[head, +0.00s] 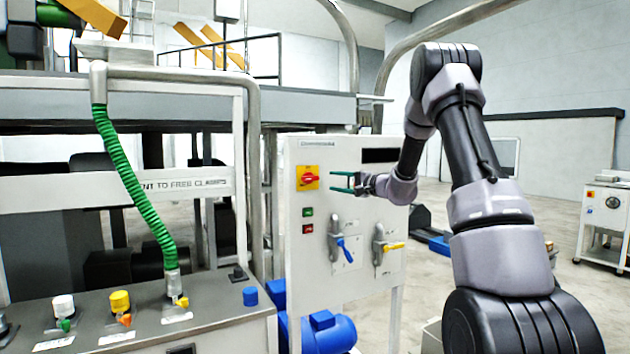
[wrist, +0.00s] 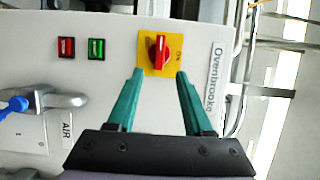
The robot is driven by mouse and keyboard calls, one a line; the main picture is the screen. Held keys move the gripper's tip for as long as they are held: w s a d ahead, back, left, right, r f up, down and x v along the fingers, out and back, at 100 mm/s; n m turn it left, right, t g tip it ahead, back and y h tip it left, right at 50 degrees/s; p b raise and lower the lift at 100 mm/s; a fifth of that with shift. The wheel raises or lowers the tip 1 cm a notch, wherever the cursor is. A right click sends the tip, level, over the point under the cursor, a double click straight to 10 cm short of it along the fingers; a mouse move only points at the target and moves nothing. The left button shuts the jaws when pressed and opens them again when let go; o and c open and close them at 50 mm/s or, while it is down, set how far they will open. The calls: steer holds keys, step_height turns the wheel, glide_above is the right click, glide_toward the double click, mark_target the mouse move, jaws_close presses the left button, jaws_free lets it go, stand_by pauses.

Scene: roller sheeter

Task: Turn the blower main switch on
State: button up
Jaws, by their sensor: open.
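The main switch, a red rotary knob (head: 309,179) on a yellow square plate, sits at the upper left of a white upright panel (head: 345,275). In the wrist view the red knob (wrist: 159,50) shows just beyond my fingertips, between their lines. My gripper (head: 333,181) has green fingers, is open and empty, and points at the knob from the right in the head view. The fingers also show in the wrist view (wrist: 160,75), one on each side of the knob. A gap to the knob shows in the head view.
Below the switch are a green button (head: 308,212) and a red button (head: 308,229). A blue-handled valve (head: 343,245) and a yellow-handled valve (head: 388,246) are lower on the panel. A bench with a green hose (head: 135,180) stands at left.

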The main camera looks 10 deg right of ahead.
mark_target(313, 179)
steer(key=x, duration=0.9)
steer(key=shift+a, duration=0.1)
jaws_close()
